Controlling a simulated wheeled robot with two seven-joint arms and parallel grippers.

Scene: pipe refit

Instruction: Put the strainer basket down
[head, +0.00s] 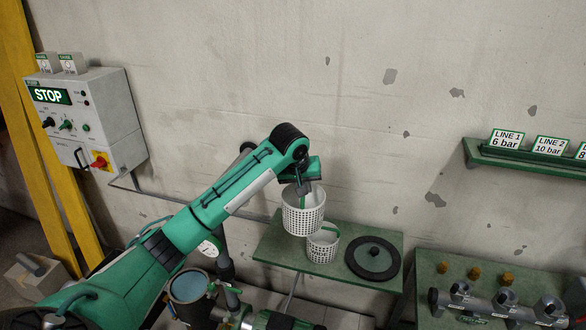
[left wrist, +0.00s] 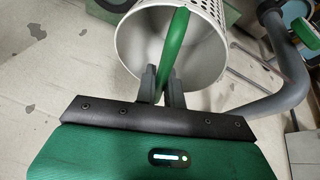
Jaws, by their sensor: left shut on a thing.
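A white perforated strainer basket (head: 303,215) with a green handle hangs from my left gripper (head: 303,187) above the green shelf on the wall. In the left wrist view the two fingers (left wrist: 161,88) are shut on the green handle (left wrist: 174,48), and the basket (left wrist: 200,50) is seen into from above. A second, similar white perforated basket (head: 321,251) with a green handle stands on the shelf (head: 277,244), just below and to the right of the held one. The held basket partly overlaps it in the head view. My right gripper is not in view.
A round dark lid with a knob (head: 373,258) lies on the shelf's right part. An open round housing (head: 188,286) and pipes stand below left. A green bench with a pipe manifold (head: 500,305) is at right. A control box (head: 88,118) showing STOP hangs at left.

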